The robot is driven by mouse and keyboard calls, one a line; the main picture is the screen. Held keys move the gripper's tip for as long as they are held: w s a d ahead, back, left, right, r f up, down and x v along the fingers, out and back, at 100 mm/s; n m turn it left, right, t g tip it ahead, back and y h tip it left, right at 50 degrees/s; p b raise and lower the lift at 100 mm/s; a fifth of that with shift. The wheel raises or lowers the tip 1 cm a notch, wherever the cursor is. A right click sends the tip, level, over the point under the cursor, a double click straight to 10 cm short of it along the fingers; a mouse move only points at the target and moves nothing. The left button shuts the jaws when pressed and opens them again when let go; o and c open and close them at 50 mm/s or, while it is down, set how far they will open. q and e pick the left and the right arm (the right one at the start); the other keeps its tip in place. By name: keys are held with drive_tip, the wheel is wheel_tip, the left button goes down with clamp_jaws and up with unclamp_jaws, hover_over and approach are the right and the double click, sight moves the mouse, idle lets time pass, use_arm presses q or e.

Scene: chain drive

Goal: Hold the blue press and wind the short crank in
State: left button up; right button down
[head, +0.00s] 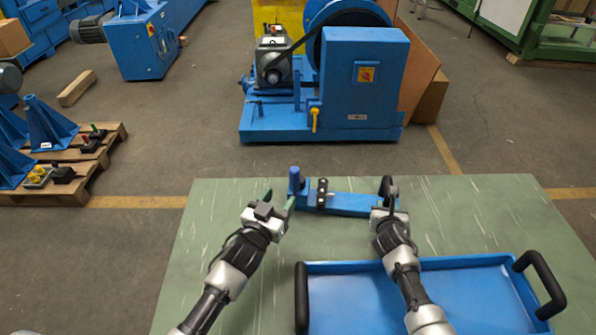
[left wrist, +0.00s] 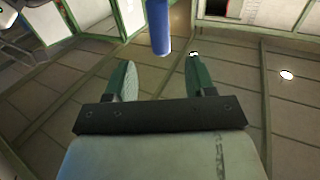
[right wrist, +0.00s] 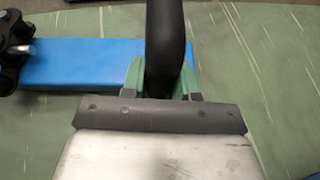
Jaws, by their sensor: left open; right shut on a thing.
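The blue press (head: 350,203) lies on the green tabletop as a long blue bar, and part of it shows in the right wrist view (right wrist: 85,62). A black upright handle (right wrist: 166,40) stands at its right end. My right gripper (head: 388,204) is shut on that handle. The short crank's blue grip (head: 295,176) stands upright at the left end. My left gripper (head: 279,200) is open and empty just left of it. In the left wrist view the blue grip (left wrist: 158,27) is ahead of the open fingers, roughly between their lines, with no visible contact.
A black bracket (head: 322,194) with round parts stands on the bar near the crank. A blue tray (head: 345,267) with black handles lies in front, under my right forearm. The green table (head: 220,210) is bare at left. A blue machine (head: 362,80) stands on the floor beyond.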

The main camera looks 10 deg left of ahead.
sight(298, 172)
use_arm(q)
drive_tip(key=x, duration=1.1)
drive_tip(key=shift+d+r, duration=0.1)
drive_tip(key=shift+s, duration=0.1)
drive_tip(key=c, duration=0.9)
